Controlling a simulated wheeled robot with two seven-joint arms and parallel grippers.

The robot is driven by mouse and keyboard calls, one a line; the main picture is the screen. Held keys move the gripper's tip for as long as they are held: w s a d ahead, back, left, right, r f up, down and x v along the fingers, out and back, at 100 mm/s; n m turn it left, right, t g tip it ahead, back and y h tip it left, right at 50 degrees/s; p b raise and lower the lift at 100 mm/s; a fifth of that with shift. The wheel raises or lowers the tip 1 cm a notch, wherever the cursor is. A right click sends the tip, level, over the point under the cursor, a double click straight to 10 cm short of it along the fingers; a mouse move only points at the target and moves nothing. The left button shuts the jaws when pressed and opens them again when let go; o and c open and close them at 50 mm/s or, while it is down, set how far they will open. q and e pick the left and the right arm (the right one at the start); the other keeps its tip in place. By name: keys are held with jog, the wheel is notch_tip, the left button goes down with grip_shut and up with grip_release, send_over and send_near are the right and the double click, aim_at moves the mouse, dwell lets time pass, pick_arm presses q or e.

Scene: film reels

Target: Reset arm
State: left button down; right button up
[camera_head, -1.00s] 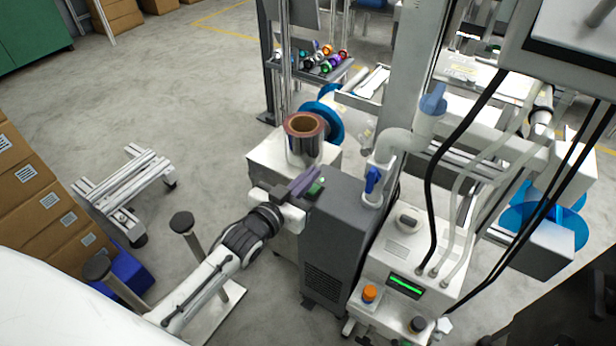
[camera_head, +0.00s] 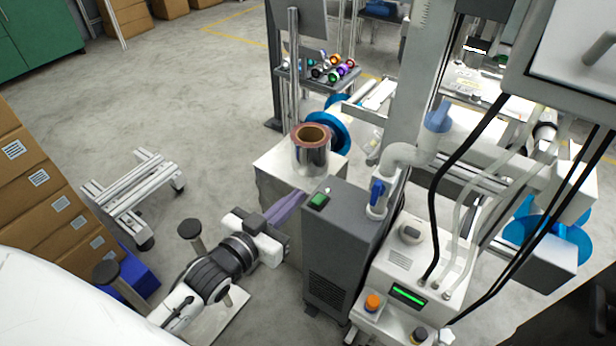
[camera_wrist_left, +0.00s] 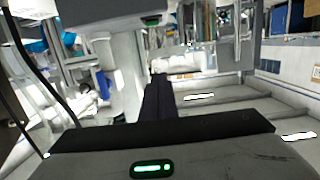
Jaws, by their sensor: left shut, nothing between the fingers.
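My left gripper (camera_head: 288,207) is in the head view, at the end of my arm coming in from the lower left. Its purple-grey fingers are shut with nothing between them. The fingers point up and right, close to the left side of the dark grey box (camera_head: 338,245) with a green button (camera_head: 318,200). I cannot tell whether they touch it. In the left wrist view the closed fingers (camera_wrist_left: 158,85) show as one dark bar. A film reel (camera_head: 311,155) with a brown core stands on the white stand (camera_head: 268,168) beyond the gripper. My right gripper is not in view.
The machine with pipes, cables and a lit green display (camera_head: 408,295) fills the right side. Cardboard boxes (camera_head: 40,190) are stacked at the left. A low white metal frame (camera_head: 130,195) stands on the floor. Open floor lies at the upper left. Small coloured rolls (camera_head: 330,70) lie on a shelf.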

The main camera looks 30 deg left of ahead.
pick_arm(q)
jog(key=shift+f, duration=0.1)
jog(key=s+d+f+g, duration=0.3)
jog(key=s+d+f, duration=0.1)
jog(key=s+f, duration=0.4)
jog(key=s+d+f+g, duration=0.4)
jog(key=s+f, duration=0.4)
jog(key=s, duration=0.2)
jog(key=shift+s+d+m+g, duration=0.15)
jog(key=shift+s+m+g, duration=0.15)
jog(key=shift+s, duration=0.1)
jog(key=shift+f, duration=0.1)
